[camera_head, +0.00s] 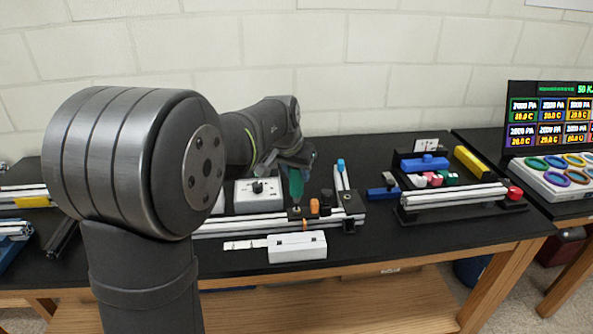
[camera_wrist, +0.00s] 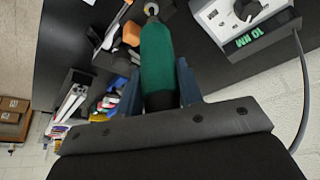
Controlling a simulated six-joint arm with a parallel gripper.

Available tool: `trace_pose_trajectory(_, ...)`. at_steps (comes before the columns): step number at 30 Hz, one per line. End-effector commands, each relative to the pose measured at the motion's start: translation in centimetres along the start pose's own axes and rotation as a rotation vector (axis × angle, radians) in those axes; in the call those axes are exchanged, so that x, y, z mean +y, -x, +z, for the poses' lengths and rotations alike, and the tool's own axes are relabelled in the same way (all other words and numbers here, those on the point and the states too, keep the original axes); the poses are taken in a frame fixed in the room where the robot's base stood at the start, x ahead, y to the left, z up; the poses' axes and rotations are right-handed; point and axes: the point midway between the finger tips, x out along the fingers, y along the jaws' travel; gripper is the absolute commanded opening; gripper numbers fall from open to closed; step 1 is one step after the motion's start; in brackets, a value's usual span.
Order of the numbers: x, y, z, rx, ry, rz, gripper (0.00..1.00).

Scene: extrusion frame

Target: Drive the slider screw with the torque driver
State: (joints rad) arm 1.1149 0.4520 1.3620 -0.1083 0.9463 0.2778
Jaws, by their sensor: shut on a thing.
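The green torque driver (camera_head: 296,184) stands roughly upright with its tip end down over the aluminium extrusion rail (camera_head: 240,226). My gripper (camera_head: 299,163) is shut on its upper part. In the wrist view the green handle (camera_wrist: 157,58) lies between the two blue-grey fingers of my gripper (camera_wrist: 160,88). The driver's lower end is over or at a small dark block (camera_head: 296,213) on the rail, which appears to be the slider. The slider screw cannot be made out, and I cannot tell whether the tip touches it.
A white knob box (camera_head: 258,197) stands just left of the driver; the wrist view shows its green lettering (camera_wrist: 255,37). An orange piece (camera_head: 314,207) and a blue-topped post (camera_head: 341,168) are close on the right. A white box (camera_head: 297,247) lies in front. Racks with coloured parts (camera_head: 455,195) stand farther right.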

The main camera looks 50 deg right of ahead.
Motion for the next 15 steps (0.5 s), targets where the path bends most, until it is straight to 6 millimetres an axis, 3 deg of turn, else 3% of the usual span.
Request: trace_pose_trajectory(15, 0.0, -0.55, 0.22, 0.001, 0.0, 0.0, 0.01)
